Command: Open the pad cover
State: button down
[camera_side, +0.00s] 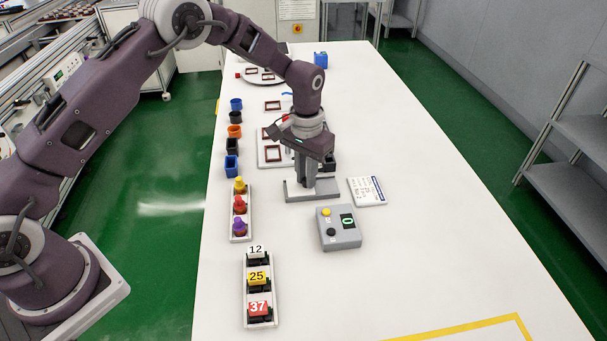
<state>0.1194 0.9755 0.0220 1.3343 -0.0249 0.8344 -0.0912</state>
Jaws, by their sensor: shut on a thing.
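My gripper (308,183) points down over a grey flat piece (327,192) near the middle of the table, which I take to be the pad cover. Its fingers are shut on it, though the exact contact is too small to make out. The grey piece lies low at the table and has a raised part at its left end. A small black block (329,164) shows just behind the fingers, partly hidden by my wrist. I cannot tell whether the cover is raised at all.
A grey box with buttons and a green display (339,228) and a white card (367,191) are close by. Trays of coloured knobs (240,229) and numbered blocks (259,312) stand to the left. Small coloured cups (235,131) line the left edge. The right of the table is clear.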

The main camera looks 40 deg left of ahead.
aim_at(327, 187)
jog(key=w+d, duration=0.3)
jog(key=shift+w+d, duration=0.3)
jog(key=c, duration=1.4)
grip_release()
jog(key=shift+o, duration=0.2)
notch_tip(327, 187, up, 7)
jog(key=shift+r, duration=0.1)
